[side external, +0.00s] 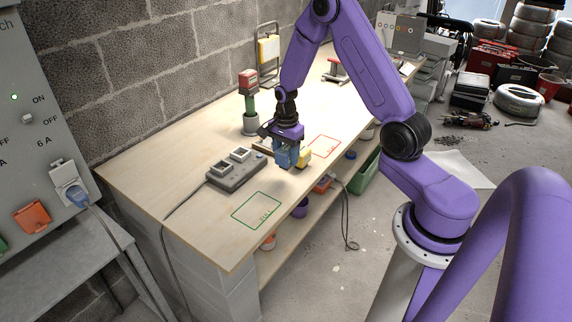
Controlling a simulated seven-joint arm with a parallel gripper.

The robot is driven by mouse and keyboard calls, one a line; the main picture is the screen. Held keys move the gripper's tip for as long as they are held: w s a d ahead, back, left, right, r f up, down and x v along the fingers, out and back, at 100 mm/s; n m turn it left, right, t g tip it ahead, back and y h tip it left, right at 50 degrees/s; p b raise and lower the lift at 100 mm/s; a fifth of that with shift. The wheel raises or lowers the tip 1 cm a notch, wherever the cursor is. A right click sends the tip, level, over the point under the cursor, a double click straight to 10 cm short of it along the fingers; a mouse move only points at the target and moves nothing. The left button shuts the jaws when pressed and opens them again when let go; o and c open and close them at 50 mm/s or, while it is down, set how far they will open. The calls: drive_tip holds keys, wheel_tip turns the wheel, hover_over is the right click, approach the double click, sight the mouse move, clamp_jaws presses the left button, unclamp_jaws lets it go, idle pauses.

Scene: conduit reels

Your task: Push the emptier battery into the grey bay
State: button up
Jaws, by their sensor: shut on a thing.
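My gripper (287,150) is over the front half of the workbench, right of the grey charger, pointing down. It is shut on a blue block (288,158) that looks like a battery; the fingers and block are small and hard to separate. The grey charger (233,179) lies on the bench with two light square bays, one nearer (220,168) and one farther (240,154). Charge levels cannot be read.
The wooden bench (160,182) has a green outlined rectangle (257,210) in front and a red outlined one (323,146) behind the gripper. A green post with a red top (248,92) stands near the wall. A cable runs from the charger to the left edge.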

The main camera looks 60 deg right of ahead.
sight(285, 148)
drive_tip(key=shift+r, duration=2)
drive_tip(key=shift+w, duration=0.1)
drive_tip(key=w+a, duration=0.5)
drive_tip(key=w, duration=0.3)
drive_tip(key=w+a, duration=0.5)
drive_tip(key=w, duration=0.4)
drive_tip(key=shift+w+a+r, duration=0.2)
drive_tip(key=shift+a+r, duration=0.1)
drive_tip(key=shift+r, duration=0.05)
drive_tip(key=shift+f, duration=0.1)
drive_tip(key=shift+f, duration=2.75)
drive_tip(key=shift+f, duration=0.6)
drive_tip(key=o, duration=1.1)
drive_tip(key=shift+c, duration=0.2)
